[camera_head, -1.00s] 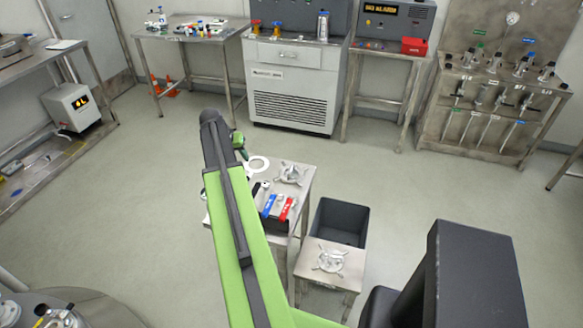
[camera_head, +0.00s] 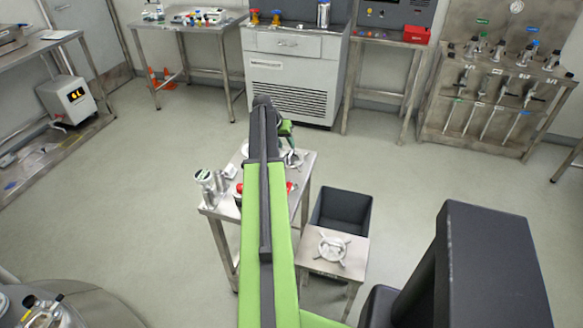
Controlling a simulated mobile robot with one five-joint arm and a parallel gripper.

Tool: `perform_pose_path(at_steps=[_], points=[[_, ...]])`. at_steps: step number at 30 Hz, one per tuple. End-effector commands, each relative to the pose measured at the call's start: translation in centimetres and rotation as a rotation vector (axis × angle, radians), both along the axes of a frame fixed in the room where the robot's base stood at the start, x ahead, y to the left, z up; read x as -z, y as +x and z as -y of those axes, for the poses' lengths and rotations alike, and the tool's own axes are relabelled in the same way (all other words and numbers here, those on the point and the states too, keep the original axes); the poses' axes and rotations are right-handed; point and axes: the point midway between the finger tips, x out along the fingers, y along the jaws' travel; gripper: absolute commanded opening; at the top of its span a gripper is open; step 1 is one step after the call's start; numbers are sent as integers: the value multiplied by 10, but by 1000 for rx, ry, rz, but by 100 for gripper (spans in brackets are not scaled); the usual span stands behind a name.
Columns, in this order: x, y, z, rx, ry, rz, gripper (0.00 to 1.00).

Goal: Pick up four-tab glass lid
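Two four-armed metallic round pieces are in view, and I cannot tell for sure which is the glass lid. One (camera_head: 332,249) lies flat on a low steel stand (camera_head: 312,264) at the centre right, with tabs sticking out around a pale round middle. The other (camera_head: 295,160) lies on the far end of a steel work table (camera_head: 308,172), partly hidden by my arm and gripper. My gripper (camera_head: 289,142) is at the far end of my green arm, just above or beside this second piece. Its fingers are small and mostly hidden, so their opening does not show.
Silver canisters (camera_head: 208,183) stand at the table's left edge. My arm hides much of the tabletop. Steel benches and a grey cabinet (camera_head: 291,85) line the back wall.

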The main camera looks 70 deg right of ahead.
Motion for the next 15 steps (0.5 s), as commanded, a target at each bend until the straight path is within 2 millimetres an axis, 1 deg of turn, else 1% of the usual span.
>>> perform_pose_path(at_steps=[1,3,8,11,15], points=[[17,-1,5,1,0,0,39],[20,-2,7,1,0,0,39],[18,-3,8,0,0,0,39],[28,-3,12,0,0,0,39],[53,-3,24,-1,0,0,39]])
